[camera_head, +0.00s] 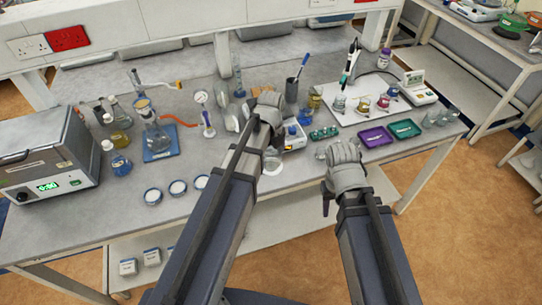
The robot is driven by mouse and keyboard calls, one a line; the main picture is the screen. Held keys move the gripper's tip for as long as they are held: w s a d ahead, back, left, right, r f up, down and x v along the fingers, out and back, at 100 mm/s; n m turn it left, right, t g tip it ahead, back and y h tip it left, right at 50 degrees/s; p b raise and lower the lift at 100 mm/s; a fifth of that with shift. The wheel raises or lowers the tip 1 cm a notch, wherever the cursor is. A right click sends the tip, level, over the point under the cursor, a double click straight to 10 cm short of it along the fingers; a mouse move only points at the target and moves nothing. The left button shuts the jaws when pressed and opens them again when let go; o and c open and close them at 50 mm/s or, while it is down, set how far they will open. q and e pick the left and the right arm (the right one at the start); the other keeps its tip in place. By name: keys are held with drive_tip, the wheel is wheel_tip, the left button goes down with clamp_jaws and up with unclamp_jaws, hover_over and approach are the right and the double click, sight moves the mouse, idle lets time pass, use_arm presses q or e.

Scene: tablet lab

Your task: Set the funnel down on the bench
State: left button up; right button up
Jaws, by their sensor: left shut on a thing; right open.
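My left gripper (268,120) is over the middle of the bench (222,140). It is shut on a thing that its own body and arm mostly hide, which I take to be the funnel. A pale, clear round shape (273,167) shows just below this gripper, near the front edge; I cannot tell whether it is the funnel's rim or a separate dish. My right gripper (340,165) is open and empty near the bench's front edge, right of the left one. Its fingertips are partly hidden.
A balance (293,135), a green rack (324,132), and purple (375,137) and green (404,129) trays stand near the grippers. A stirrer with a flask (160,143), several jars and an oven (45,160) are at left. Some grey bench top is bare between the left glassware and jars.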

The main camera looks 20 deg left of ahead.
sight(270, 167)
use_arm(q)
drive_tip(key=shift+r, duration=0.45)
wheel_tip(270, 167, down, 7)
drive_tip(key=b, duration=0.6)
drive_tip(key=shift+f+b, duration=0.1)
drive_tip(key=shift+b, duration=0.3)
drive_tip(key=shift+a+r, duration=0.1)
drive_tip(key=shift+r, duration=0.1)
